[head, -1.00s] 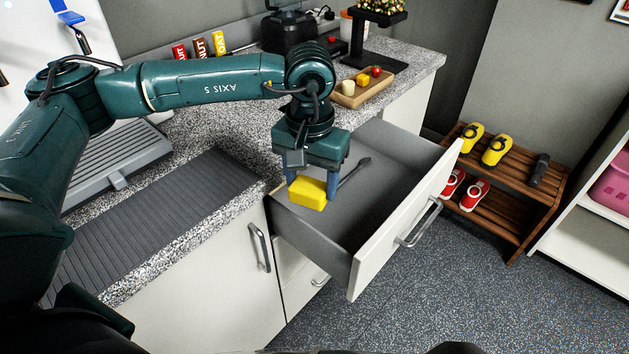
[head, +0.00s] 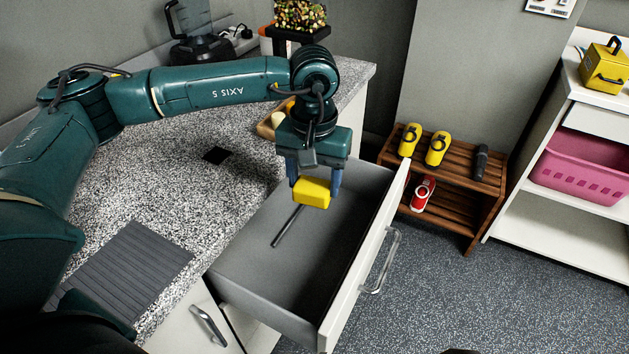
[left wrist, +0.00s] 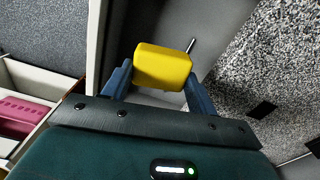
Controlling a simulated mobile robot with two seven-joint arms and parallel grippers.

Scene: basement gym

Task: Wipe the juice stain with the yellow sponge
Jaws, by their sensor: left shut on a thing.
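The yellow sponge (head: 312,192) is held between the fingers of my left gripper (head: 313,188), above the open drawer. In the left wrist view the sponge (left wrist: 162,66) sits between the two blue fingers of the left gripper (left wrist: 160,75). A small black flat patch (head: 216,154) lies on the speckled counter (head: 180,180), left of the gripper; it also shows in the left wrist view (left wrist: 262,110). I cannot tell whether it is the juice stain, and no other stain shows. My right gripper is not in view.
The open grey drawer (head: 265,275) holds a thin dark utensil (head: 288,227). A grey ribbed mat (head: 125,270) lies on the counter's near part. A wooden tray (head: 266,128), blender (head: 192,30) and black stand (head: 300,34) are at the back. A wooden rack (head: 460,190) stands right.

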